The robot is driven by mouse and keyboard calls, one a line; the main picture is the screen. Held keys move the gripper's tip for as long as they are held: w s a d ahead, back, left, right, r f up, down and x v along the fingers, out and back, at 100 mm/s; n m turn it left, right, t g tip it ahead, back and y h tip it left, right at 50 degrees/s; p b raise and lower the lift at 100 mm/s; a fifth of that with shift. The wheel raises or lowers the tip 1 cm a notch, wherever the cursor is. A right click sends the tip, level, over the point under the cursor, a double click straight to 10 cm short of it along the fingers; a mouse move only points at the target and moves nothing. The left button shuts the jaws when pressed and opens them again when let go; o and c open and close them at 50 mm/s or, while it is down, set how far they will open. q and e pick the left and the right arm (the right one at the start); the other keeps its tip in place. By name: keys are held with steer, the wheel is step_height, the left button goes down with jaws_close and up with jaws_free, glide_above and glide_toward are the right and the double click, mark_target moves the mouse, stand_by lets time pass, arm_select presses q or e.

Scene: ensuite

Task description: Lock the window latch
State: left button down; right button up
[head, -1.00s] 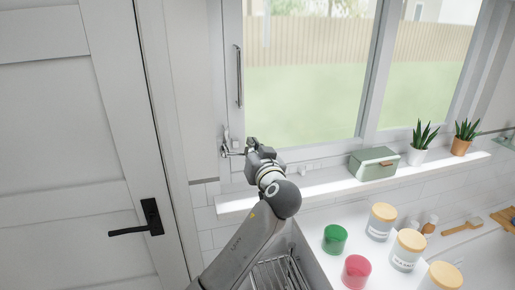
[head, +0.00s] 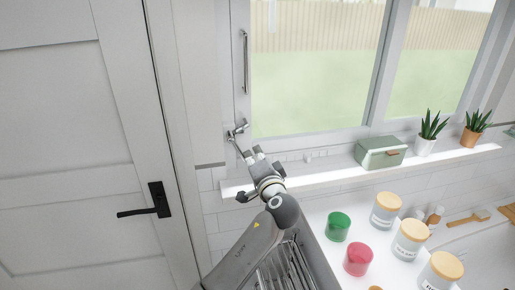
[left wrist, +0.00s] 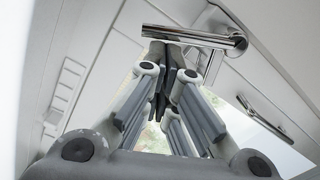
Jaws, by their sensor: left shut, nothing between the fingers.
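The window latch (head: 237,132) is a small chrome fitting on the lower left of the white window frame. In the left wrist view a chrome latch bar (left wrist: 195,38) runs across the top, with its round end to the right. My left gripper (head: 247,155) is just below and right of the latch, over the left end of the sill. Its fingers are closed together and hold nothing. In the left wrist view the closed fingertips (left wrist: 170,70) are close under the latch bar; I cannot tell if they touch it. My right gripper is not in view.
A vertical metal handle (head: 245,62) is on the window frame above the latch. A white door (head: 75,160) with a black lever handle (head: 150,207) is at left. On the sill (head: 330,177) stand a green box (head: 381,153) and potted plants. Cups and jars stand below right.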

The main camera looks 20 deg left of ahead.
mark_target(244, 159)
arm_select(q)
steer(key=m, duration=0.1)
steer(key=s+a+f+m, duration=0.1)
steer(key=m, duration=0.1)
steer(key=shift+a+f+m+p, duration=0.2)
steer(key=shift+f+m+p, duration=0.1)
steer(key=shift+s+a+f, duration=0.1)
steer(key=shift+a+f, duration=0.1)
steer(key=shift+a, duration=0.05)
stand_by(0.3)
steer(key=shift+s, duration=0.1)
steer(key=v, duration=1.2)
steer(key=shift+a+f, duration=0.1)
